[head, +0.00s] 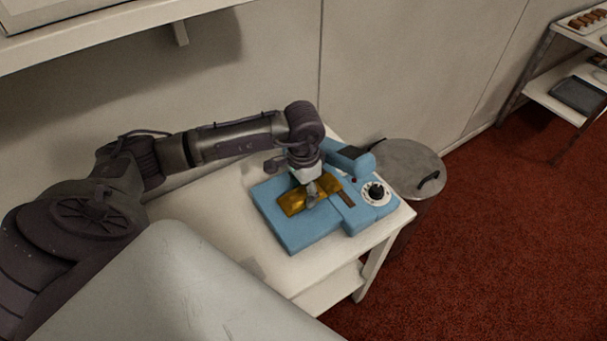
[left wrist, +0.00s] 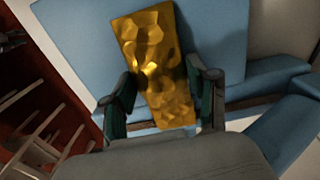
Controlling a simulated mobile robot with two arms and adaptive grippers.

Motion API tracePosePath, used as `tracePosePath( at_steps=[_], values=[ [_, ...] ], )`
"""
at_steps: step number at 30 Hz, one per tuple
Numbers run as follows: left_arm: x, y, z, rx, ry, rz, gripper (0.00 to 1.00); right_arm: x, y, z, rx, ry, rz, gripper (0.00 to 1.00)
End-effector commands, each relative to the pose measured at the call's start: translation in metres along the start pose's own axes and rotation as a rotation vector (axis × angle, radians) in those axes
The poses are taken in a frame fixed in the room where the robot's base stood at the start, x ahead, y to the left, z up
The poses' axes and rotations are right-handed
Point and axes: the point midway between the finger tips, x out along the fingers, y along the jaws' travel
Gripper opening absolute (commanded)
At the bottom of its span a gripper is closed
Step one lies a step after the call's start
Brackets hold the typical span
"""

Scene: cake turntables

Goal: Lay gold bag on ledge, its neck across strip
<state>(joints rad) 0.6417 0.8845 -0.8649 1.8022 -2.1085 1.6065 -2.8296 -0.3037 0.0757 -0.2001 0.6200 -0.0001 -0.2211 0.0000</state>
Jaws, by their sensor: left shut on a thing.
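A light-blue sealing machine stands on a white table, with a flat blue ledge (head: 291,236) on its left side. A gold bag (head: 292,204) lies along or just above the ledge; I cannot tell if it touches. My left gripper (head: 311,199) comes down over the bag and is shut on it. In the left wrist view the bag (left wrist: 147,50) passes between the two fingers (left wrist: 165,95). A brown strip (head: 348,198) shows on the machine beside the ledge. The bag's right end is near it; whether the neck crosses it is unclear. My right gripper is not in view.
The machine has a raised blue arm (head: 352,158) and a round dial (head: 376,193) on its right. A round grey lidded bin (head: 410,165) stands behind the table's right end. The white table top (head: 205,205) is mostly clear to the left. A shelf (head: 110,35) overhangs at upper left.

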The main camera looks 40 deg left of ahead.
Motion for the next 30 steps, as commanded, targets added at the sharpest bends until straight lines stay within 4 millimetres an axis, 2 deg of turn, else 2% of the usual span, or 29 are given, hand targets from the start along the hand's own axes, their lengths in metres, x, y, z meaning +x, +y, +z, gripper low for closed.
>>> tracePosePath(
  at_steps=[8,9,13,26,30],
  values=[
    [0.004,0.000,0.000,0.000,0.001,-0.001,0.19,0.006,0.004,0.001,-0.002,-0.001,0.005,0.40],
    [0.002,0.000,0.000,0.000,0.001,0.000,0.64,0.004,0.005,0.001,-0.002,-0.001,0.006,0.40],
    [0.002,0.000,0.000,0.000,0.000,0.000,0.84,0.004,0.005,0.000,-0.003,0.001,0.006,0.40],
    [-0.005,0.000,-0.001,0.000,0.003,-0.001,0.84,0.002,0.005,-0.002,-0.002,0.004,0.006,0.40],
    [-0.028,-0.001,-0.002,0.002,0.007,-0.003,0.84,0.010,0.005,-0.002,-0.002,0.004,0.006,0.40]
  ],
)
